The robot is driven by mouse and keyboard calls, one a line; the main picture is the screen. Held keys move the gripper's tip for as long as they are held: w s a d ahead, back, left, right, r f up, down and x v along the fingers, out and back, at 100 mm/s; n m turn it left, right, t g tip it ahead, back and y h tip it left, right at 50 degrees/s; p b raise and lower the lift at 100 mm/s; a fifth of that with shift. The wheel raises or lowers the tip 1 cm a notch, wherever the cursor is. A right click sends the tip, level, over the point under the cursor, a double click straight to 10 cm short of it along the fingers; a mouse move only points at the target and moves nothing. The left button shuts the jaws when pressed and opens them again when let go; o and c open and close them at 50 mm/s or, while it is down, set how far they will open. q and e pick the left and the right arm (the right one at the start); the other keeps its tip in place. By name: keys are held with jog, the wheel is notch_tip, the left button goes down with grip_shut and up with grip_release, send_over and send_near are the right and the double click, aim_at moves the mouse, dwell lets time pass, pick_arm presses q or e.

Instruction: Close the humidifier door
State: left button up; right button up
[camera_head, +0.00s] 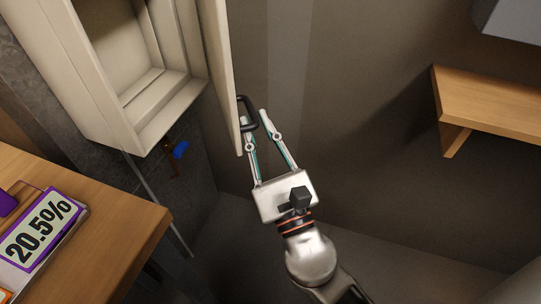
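The humidifier is a cream box (88,72) on the wall at the upper left. Its front is open and its inside shows empty shelves or ledges. Its door (218,62) stands swung out on the right side, seen nearly edge-on. A dark handle (247,111) sticks out from the door's right face near its lower end. My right gripper (256,114) is at the handle, with its fingers spread and the handle at or between the fingertips. I cannot tell whether the fingers touch it. My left gripper is not in view.
A wooden table (110,232) at the lower left carries a purple-framed display (42,230) reading 20.5%. A blue valve-like part (180,149) is below the box. A wooden shelf (490,105) is on the right wall. The floor between is clear.

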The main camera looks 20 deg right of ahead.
jog(key=v, duration=0.9)
jog(key=shift+s, duration=0.25)
